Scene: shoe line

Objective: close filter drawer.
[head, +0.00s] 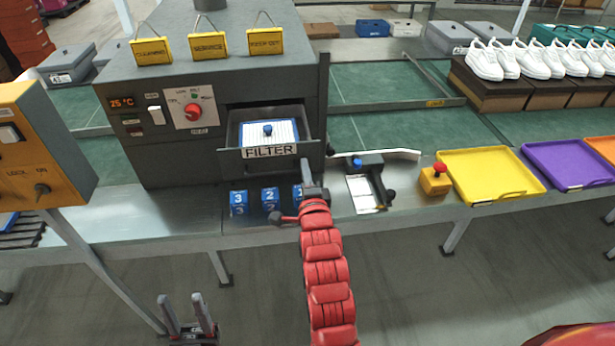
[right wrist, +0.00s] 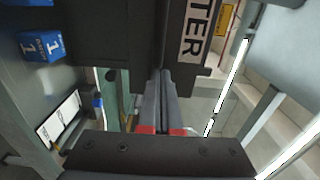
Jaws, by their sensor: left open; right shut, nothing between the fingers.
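The filter drawer (head: 270,152) sticks out of the front of the grey machine (head: 180,75), with a white filter (head: 282,131) with a blue knob inside. Part of its front label (right wrist: 198,30) shows in the right wrist view. My right gripper (head: 312,190) is shut and empty, just below and right of the drawer front. In the right wrist view its fingers (right wrist: 165,85) lie close to the dark drawer front; I cannot tell whether they touch it. My left gripper (head: 188,318) is open and empty, low in front of the table.
Several blue numbered blocks (head: 239,202) stand below the drawer; my right gripper partly hides one. A clipboard-like holder (head: 362,192), a red-buttoned yellow box (head: 435,180) and a yellow tray (head: 490,175) lie to the right. An orange control box (head: 40,140) stands at left.

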